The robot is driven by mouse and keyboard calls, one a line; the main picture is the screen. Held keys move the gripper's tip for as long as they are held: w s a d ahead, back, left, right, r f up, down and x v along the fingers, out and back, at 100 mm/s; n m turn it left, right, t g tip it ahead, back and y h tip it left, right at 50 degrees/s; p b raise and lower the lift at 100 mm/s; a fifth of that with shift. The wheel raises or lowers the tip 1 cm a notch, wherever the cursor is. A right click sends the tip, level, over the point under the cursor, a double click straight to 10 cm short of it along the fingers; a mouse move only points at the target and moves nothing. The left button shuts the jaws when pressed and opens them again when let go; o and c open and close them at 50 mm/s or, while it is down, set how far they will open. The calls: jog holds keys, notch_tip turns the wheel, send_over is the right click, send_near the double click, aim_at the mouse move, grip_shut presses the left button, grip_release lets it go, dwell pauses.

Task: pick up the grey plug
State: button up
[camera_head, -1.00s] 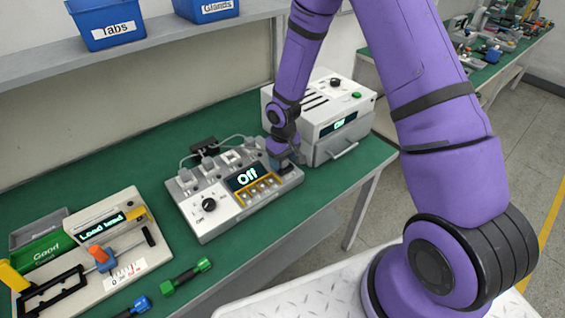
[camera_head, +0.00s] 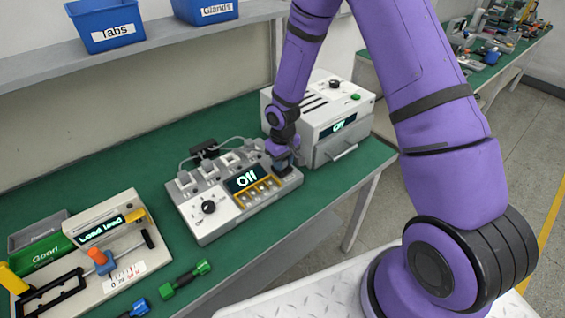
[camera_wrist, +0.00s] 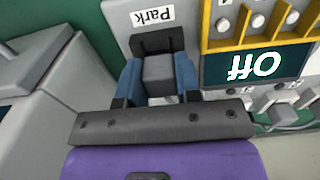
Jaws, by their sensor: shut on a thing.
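The grey plug (camera_wrist: 158,75) sits at the spot labelled "Park" on the grey test unit (camera_head: 222,215), seen in the wrist view. My gripper (camera_wrist: 158,66) has its two blue fingers on either side of the plug and is shut on it. In the head view my gripper (camera_head: 284,160) is low over the right end of the test unit, and the plug is hard to make out there. The wrist view does not clearly show whether the plug is still seated. A black piece stands just behind it.
The unit's display (camera_wrist: 257,67) reads "Off". Several corded plugs (camera_head: 213,165) line its back edge. A white box with a drawer (camera_head: 325,115) stands close on the right. A load tester (camera_head: 95,255) and a green-ended tool (camera_head: 186,279) lie to the left.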

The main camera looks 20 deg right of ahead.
jog(key=shift+r, duration=0.4)
notch_tip(320, 180, up, 2)
jog(key=shift+s+a+r, duration=0.1)
jog(key=shift+s+r, duration=0.1)
jog(key=shift+s, duration=0.4)
jog(key=s+a+r, duration=0.1)
jog(key=s, duration=1.3)
jog(key=shift+s+a+r, duration=0.15)
jog(key=shift+s+a, duration=0.2)
jog(key=shift+a, duration=0.05)
jog(key=shift+w, duration=0.1)
